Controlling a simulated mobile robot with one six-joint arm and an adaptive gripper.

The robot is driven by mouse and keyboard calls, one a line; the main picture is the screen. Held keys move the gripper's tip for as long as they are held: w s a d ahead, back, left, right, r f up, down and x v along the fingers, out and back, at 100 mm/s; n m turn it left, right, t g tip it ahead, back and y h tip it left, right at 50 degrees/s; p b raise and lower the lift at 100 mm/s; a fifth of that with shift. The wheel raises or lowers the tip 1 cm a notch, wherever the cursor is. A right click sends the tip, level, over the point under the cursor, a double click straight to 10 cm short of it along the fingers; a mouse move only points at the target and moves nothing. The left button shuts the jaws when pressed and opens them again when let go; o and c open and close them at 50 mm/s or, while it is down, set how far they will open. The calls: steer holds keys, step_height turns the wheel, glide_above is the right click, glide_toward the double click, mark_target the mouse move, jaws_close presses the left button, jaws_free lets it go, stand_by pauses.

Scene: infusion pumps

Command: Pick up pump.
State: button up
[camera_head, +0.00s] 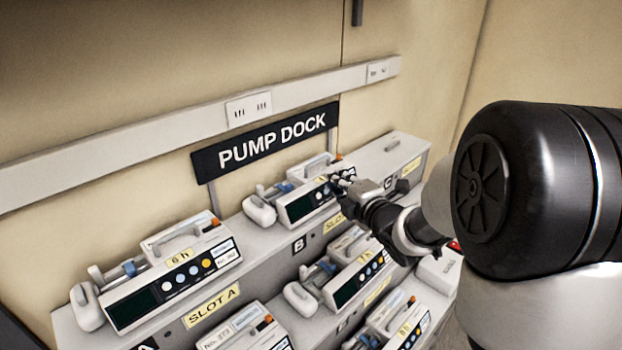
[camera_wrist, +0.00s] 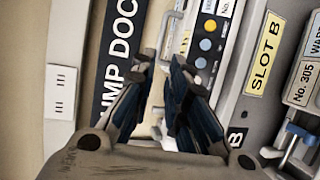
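The pump at slot B (camera_head: 296,208) stands on the upper shelf of the dock, under the PUMP DOCK sign. It is white with a dark screen, coloured buttons and a carrying handle. My gripper (camera_head: 340,182) is in front of its right end and hides part of its front. In the wrist view, my gripper (camera_wrist: 162,62) has its two fingers a short way apart, with a narrow gap between the tips. The same pump (camera_wrist: 212,45) shows beyond and to the right of the fingers, its grey handle (camera_wrist: 172,28) just past the tips. Contact cannot be told.
Another pump (camera_head: 170,272) stands at slot A on the upper shelf. More pumps, one of them here (camera_head: 352,275), stand on the lower tier. The upper shelf's right end (camera_head: 385,158) is bare. A wall rail (camera_head: 180,122) with sockets runs behind the dock.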

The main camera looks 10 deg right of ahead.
mark_target(316, 162)
steer(key=x, duration=1.3)
steer(key=shift+w+f, duration=0.2)
steer(key=shift+w, duration=0.35)
steer(key=shift+c, duration=0.5)
jaws_close()
steer(key=shift+r, duration=0.2)
